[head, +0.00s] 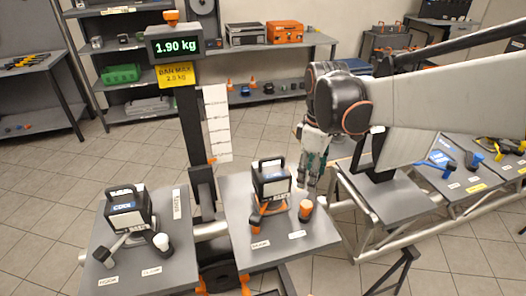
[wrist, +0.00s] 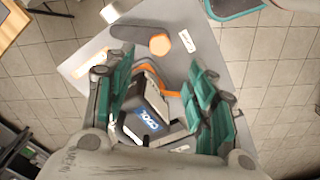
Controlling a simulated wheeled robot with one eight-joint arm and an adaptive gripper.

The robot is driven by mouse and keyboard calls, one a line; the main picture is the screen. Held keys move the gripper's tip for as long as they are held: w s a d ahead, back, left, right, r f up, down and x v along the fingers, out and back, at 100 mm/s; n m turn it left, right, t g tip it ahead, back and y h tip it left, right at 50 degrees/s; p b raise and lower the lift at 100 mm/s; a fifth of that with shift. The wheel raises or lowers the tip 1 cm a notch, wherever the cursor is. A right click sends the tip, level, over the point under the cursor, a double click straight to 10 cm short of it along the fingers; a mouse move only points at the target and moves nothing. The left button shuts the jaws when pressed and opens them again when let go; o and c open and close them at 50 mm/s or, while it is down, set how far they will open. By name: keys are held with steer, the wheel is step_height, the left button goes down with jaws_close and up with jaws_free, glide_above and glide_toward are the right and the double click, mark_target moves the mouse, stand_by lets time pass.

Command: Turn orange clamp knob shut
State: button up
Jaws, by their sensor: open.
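The orange clamp knob (head: 306,207) stands upright at the right part of the right-hand grey plate (head: 312,243). It also shows in the wrist view (wrist: 159,43), beyond the fingertips, at the end of a dark arm. My gripper (head: 309,180) hangs above and behind the knob, apart from it. In the wrist view its teal fingers (wrist: 160,88) are spread, with nothing held between them. A dark box with a handle (head: 271,182) sits on the same plate, with orange clamp parts at its base. It shows below and between the fingers in the wrist view (wrist: 147,115).
A similar box (head: 127,208) with a white knob (head: 161,241) stands on the left plate (head: 180,262). A post with a display reading 1.90 kg (head: 175,46) rises between the plates. A truss bench (head: 398,205) with tools is at right. Shelves line the back.

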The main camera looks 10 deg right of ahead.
mark_target(307, 203)
step_height(307, 203, down, 11)
steer(key=b, duration=0.3)
steer(key=shift+b, duration=0.35)
jaws_close()
